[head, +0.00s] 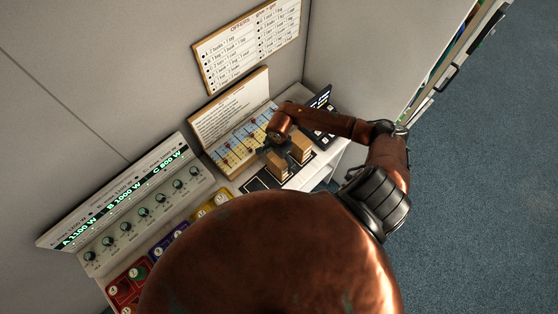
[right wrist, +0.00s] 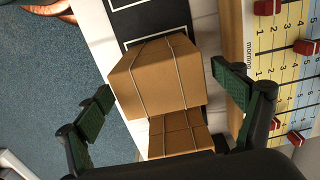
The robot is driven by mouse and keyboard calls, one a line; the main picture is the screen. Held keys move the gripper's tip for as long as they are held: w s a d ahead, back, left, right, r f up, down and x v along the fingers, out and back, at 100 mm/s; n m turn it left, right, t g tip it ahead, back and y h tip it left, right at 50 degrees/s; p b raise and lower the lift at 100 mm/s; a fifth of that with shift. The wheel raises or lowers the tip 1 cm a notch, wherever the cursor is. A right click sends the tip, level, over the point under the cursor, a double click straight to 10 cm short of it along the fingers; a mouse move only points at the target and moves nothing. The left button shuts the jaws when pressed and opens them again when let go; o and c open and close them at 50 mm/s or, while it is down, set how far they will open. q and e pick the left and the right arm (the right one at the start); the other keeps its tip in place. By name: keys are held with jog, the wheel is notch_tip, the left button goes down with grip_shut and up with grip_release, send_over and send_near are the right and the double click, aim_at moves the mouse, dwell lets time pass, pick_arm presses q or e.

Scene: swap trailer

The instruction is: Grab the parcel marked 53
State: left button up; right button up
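Two brown cardboard parcels tied with string stand on the dark marked strip on the bench. In the right wrist view, the larger-looking parcel (right wrist: 158,78) is in the middle, and a second parcel (right wrist: 182,134) is beside it, nearer the gripper base. The head view shows a left parcel (head: 276,166) and a right parcel (head: 301,148). No number is readable on either, so I cannot tell which is 53. My right gripper (right wrist: 165,105) is open above them, its fingers wide apart on either side. It also shows in the head view (head: 284,151). My left gripper is out of view.
A yellow-and-blue slider board (head: 238,145) lies beside the parcels, close to the right finger. A dark keypad panel (head: 322,114) is behind. A knob panel (head: 150,205) and coloured button boxes (head: 160,250) are at the left. Printed boards (head: 248,45) stand against the wall.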

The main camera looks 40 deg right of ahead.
jog(key=c, duration=1.2)
jog(key=shift+r, duration=0.1)
